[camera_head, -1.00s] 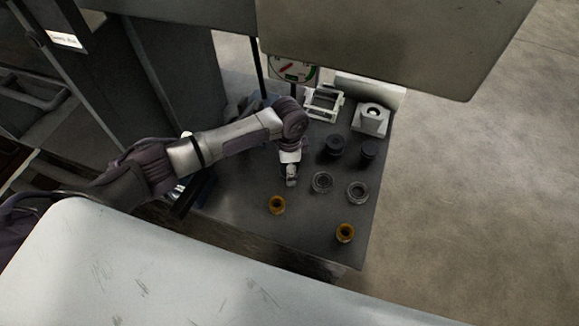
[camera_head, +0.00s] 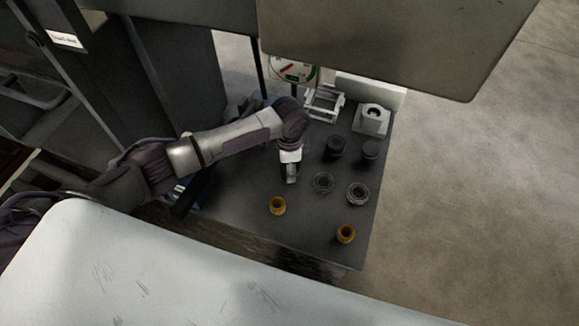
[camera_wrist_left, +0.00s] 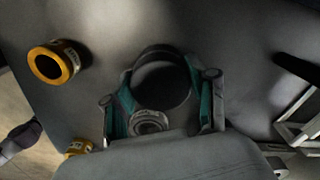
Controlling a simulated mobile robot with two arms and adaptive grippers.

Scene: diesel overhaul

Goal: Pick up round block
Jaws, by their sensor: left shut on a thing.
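My left gripper (camera_head: 291,176) hangs over the middle of the dark table. In the left wrist view its two teal-padded fingers (camera_wrist_left: 160,96) are shut on a dark round block (camera_wrist_left: 163,82). The block's round top shows between the pads; its lower part is hidden. In the head view the held block is mostly hidden by the gripper. Two other black round blocks (camera_head: 334,147) (camera_head: 369,150) stand to the right of the gripper. My right gripper is not in view.
Grey rings (camera_head: 323,182) (camera_head: 357,193) lie just right of the gripper. Yellow rings (camera_head: 277,205) (camera_head: 345,233) lie nearer the front edge. A white frame (camera_head: 324,103), a grey block with a hole (camera_head: 371,119) and a dial gauge (camera_head: 292,69) stand at the back.

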